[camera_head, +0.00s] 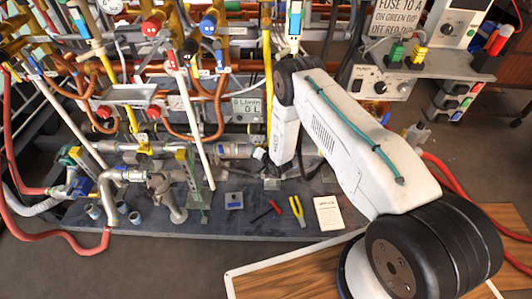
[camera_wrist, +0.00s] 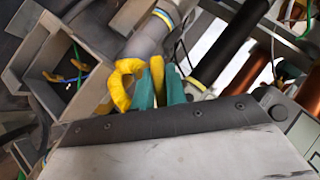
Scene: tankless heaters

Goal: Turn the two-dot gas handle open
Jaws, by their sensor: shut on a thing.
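My gripper (camera_wrist: 159,84) shows at the lower middle of the wrist view, with its two teal fingers close together. A narrow yellow handle part (camera_wrist: 157,69) is clamped between the fingers. A thicker, bent yellow piece (camera_wrist: 121,86) loops out to the left of the left finger; whether it is one handle with the clamped part is unclear. No dots are readable on the yellow, so I cannot tell whether this is the two-dot gas handle. In the head view my white arm reaches down toward the pipework, and the fingers and the held handle cannot be made out.
A grey pipe (camera_wrist: 149,35) with a yellow-blue band lies just beyond the fingers. A dark pipe (camera_wrist: 228,45) and copper pipes stand to the right. In the head view, loose tools and a white card (camera_head: 328,213) lie on the grey bench before the pipework.

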